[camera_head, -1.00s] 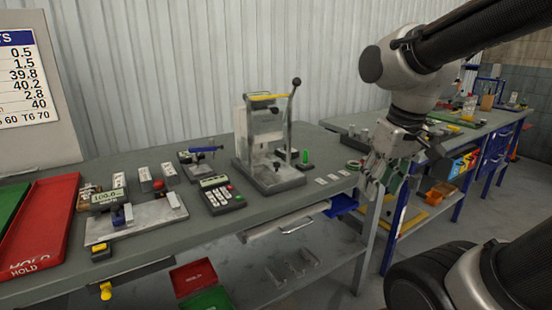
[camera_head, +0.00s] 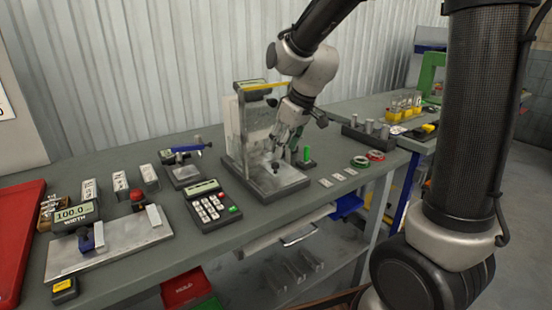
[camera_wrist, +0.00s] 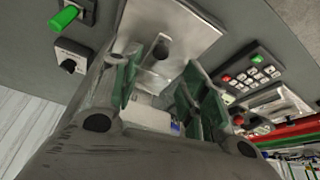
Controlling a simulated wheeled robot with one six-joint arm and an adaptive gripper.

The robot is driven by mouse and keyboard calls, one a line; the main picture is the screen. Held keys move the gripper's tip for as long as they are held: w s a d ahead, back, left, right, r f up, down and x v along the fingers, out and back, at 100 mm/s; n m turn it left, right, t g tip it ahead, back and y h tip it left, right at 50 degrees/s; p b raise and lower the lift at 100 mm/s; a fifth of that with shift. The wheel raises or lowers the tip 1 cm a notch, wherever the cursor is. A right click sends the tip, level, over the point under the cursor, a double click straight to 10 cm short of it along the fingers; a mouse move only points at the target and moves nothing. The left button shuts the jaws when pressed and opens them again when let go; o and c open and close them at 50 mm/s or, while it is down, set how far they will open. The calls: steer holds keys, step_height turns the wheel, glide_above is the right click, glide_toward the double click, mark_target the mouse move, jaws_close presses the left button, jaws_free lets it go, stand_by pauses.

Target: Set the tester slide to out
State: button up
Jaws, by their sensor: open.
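The tester (camera_head: 240,125) is a grey upright stand with a yellow bar and a small display on top, on a dark base. A pale metal plate at its foot carries a small dark knob (camera_head: 276,164); I take this plate as the slide (camera_head: 292,174). In the wrist view the plate (camera_wrist: 190,30) and its dark knob (camera_wrist: 160,48) show past my fingertips. My gripper (camera_head: 279,146) is open and empty, just above the knob. In the wrist view its two green-padded fingers (camera_wrist: 160,85) are spread, apparently clear of the knob. My arm hides the tester's lever.
A green upright handle (camera_head: 307,154) stands close to the right of the gripper. A keypad unit (camera_head: 210,205) and a gauge with a display (camera_head: 80,214) are to the left. Green and red rings (camera_head: 370,158) lie at the right. White labels (camera_head: 338,177) lie along the front edge.

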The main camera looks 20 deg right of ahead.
mark_target(275, 164)
steer(key=x, duration=0.6)
steer(key=shift+f, duration=0.3)
steer(key=shift+c, duration=0.4)
jaws_close()
